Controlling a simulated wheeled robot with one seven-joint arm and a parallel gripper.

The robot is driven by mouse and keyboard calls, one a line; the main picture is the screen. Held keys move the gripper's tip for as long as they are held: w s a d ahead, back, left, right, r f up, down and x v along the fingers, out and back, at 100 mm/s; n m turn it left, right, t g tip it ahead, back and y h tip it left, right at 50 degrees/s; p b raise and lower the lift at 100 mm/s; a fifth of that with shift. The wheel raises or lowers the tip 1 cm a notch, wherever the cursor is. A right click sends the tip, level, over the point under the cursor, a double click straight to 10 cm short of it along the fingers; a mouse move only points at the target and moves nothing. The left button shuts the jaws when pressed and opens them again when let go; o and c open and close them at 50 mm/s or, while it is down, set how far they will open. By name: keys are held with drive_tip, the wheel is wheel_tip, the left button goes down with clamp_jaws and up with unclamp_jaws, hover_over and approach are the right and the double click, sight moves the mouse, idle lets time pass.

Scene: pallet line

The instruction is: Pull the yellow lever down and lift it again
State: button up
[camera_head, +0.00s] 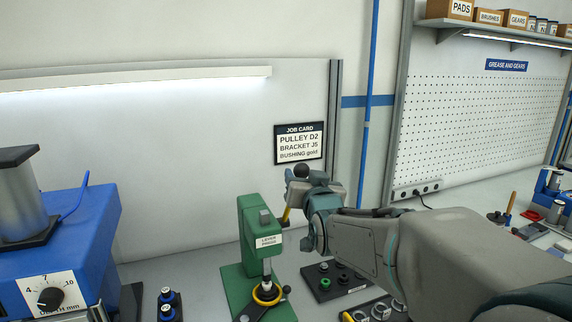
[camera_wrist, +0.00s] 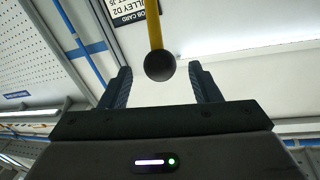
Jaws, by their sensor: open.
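The yellow lever (camera_head: 287,213) rises from the right side of the green lever press (camera_head: 250,228), tilted up, with a black ball knob (camera_head: 301,170) at its top. In the wrist view the yellow rod (camera_wrist: 153,25) ends in the black ball (camera_wrist: 159,66), which sits between the fingertips with space on both sides. My gripper (camera_head: 297,178) is at the upper end of the lever. In the wrist view my gripper (camera_wrist: 162,85) has its two dark fingers apart. In the head view my gripper partly hides the lever's upper part.
A blue machine (camera_head: 65,245) with a dial stands at the left. A dark tray with fittings (camera_head: 335,282) lies right of the press, under my arm. A job card (camera_head: 299,144) hangs on the wall behind. A pegboard (camera_head: 470,125) is at the right.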

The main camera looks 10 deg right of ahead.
drive_tip(key=shift+w+p, duration=0.95)
drive_tip(key=shift+w, duration=2.15)
drive_tip(key=shift+f, duration=0.1)
clamp_jaws()
